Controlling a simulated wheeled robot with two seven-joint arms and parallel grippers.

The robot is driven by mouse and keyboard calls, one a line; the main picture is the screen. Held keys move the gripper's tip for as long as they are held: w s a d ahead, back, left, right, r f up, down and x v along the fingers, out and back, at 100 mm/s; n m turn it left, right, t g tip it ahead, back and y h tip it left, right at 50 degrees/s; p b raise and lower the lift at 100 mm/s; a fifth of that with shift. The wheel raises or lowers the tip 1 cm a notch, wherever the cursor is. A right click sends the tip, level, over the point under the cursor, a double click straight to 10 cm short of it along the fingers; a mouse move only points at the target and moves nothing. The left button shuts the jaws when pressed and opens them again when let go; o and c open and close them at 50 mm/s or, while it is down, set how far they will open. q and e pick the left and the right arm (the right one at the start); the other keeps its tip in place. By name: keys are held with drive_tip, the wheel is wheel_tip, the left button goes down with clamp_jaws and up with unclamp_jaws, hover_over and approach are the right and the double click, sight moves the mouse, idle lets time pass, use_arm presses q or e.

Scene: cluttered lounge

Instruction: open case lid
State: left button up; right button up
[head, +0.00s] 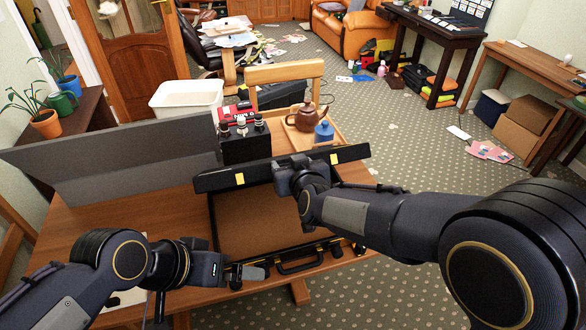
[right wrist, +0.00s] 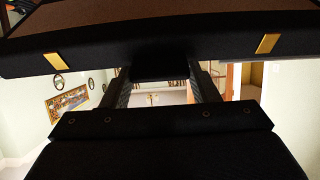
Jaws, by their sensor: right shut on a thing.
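A black case lies on the wooden table with its lid raised, and its brown-lined base (head: 255,225) shows. The lid (head: 220,182) stands up at the back, its black rim carrying two gold latch plates; the lid's rim also fills the top of the right wrist view (right wrist: 90,58). My right gripper (head: 285,165) is shut on the middle of the rim, between the latches, and the wrist view shows its fingers (right wrist: 158,68) on either side of it. My left gripper (head: 256,272) is at the base's front edge, left of the handle (head: 300,262); its jaw gap is unclear.
A grey panel (head: 110,165) stands on the table at the left. Behind the lid are a black box (head: 245,148) with small jars, a tray with a brown teapot (head: 306,115) and a blue jar (head: 324,131). A white bin (head: 187,97) and chair (head: 285,72) stand beyond.

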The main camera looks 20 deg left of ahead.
drive_tip(key=shift+w+a+r, duration=0.3)
drive_tip(key=shift+w+r, duration=0.15)
drive_tip(key=shift+r, duration=0.15)
drive_tip(key=o, duration=1.4)
drive_tip(key=shift+f, duration=0.1)
drive_tip(key=shift+v, duration=4)
